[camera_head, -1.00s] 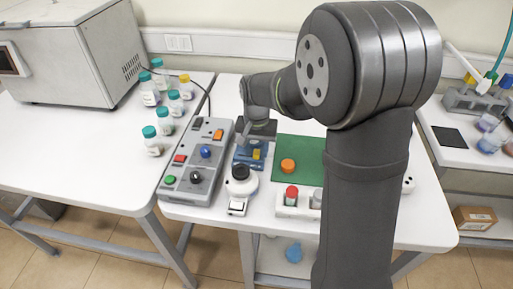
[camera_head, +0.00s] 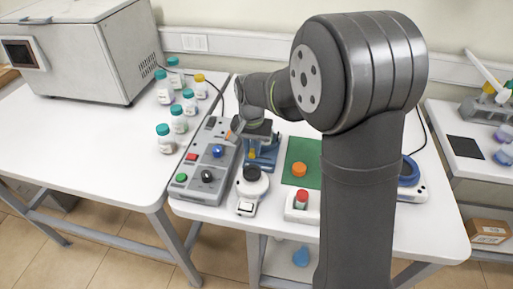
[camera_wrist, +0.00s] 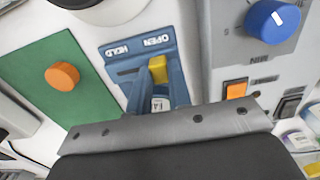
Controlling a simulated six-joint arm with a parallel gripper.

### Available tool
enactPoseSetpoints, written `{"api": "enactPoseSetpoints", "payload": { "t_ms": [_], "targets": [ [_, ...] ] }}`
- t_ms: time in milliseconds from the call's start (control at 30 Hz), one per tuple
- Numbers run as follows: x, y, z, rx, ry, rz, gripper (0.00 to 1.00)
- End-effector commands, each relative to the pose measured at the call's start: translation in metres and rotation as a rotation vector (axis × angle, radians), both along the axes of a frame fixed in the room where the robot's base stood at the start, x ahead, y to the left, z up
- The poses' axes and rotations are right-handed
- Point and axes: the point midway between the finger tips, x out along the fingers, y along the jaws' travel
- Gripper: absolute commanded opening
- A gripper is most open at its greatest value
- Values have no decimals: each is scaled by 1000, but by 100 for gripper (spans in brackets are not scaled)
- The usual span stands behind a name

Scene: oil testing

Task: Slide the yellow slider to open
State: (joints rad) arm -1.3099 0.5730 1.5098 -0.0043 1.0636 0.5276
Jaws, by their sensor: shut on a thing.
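The yellow slider (camera_wrist: 158,68) sits on a blue holder (camera_wrist: 112,64) marked HOLD and OPEN. In the wrist view it is at the right end of its track, under the word OPEN. My gripper (camera_wrist: 160,88) reaches in from below and is shut on the slider; the exact finger contact is partly hidden. In the head view, my gripper (camera_head: 258,142) is over the blue holder (camera_head: 262,163), with the yellow slider (camera_head: 252,153) showing at its left part.
A grey control panel (camera_head: 200,178) with coloured knobs stands left of the holder. A green mat (camera_head: 310,176) with an orange knob (camera_head: 299,170) lies to its right. A black-knobbed device (camera_head: 251,184) stands in front. Several capped bottles (camera_head: 164,139) stand further left.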

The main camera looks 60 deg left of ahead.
Motion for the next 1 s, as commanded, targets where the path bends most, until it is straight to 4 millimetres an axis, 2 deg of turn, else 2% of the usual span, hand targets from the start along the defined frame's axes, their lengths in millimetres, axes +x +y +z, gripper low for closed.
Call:
{"api": "enactPoseSetpoints", "payload": {
  "t_ms": [33, 133, 433, 567, 667, 1000],
  "targets": [
    [-4, 4, 2, 11, 4, 1, 20],
    [-4, 4, 1, 11, 4, 2, 40],
    [-2, 2, 2, 8, 2, 1, 40],
    [-2, 3, 12, 8, 2, 1, 40],
    [-2, 3, 29, 11, 1, 1, 40],
    [-2, 3, 113, 13, 1, 1, 40]
  ]
}}
